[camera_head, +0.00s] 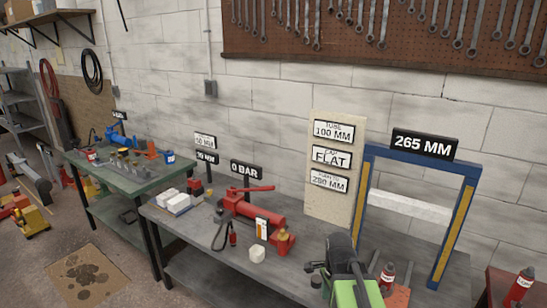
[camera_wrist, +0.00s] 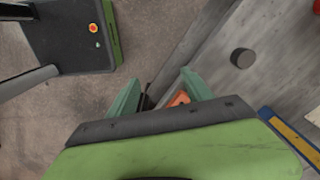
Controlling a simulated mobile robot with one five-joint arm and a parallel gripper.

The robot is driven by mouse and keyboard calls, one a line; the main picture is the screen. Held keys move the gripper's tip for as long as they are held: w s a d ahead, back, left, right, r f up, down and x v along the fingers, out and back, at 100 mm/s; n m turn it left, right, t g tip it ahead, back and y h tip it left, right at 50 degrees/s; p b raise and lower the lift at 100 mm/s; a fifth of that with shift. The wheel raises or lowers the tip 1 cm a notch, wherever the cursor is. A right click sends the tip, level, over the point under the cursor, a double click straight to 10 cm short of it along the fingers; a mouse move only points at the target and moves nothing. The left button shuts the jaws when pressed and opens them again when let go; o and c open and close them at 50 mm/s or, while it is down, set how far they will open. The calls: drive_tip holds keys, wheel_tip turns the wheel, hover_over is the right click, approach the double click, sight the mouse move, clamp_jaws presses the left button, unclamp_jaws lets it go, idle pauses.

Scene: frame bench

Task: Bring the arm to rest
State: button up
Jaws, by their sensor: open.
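My gripper (camera_wrist: 159,77) shows in the wrist view with its two pale green fingers apart and nothing held between their tips. It points down over the edge of the grey bench, with floor to the left. A small orange thing (camera_wrist: 180,99) shows beyond and between the fingers; whether it is near them I cannot tell. In the head view my arm, green and dark grey, reaches over the front of the bench (camera_head: 185,225) at the lower right. The fingers cannot be made out there.
A blue and yellow frame (camera_head: 462,215) marked 265 MM stands right of my arm. A red pump (camera_head: 262,212), a white block (camera_head: 257,254) and a red bottle (camera_head: 387,275) are on the bench. A dark round piece (camera_wrist: 242,57) lies on bare bench top in the wrist view.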

drive_tip(key=a+n, duration=0.1)
drive_tip(key=n, duration=0.4)
drive_tip(key=s+a+n, duration=0.1)
drive_tip(key=a+n, duration=0.1)
drive_tip(key=n, duration=0.3)
drive_tip(key=a+n, duration=0.2)
drive_tip(key=n, duration=0.4)
drive_tip(key=shift+s+a, duration=0.15)
drive_tip(key=shift+s, duration=0.15)
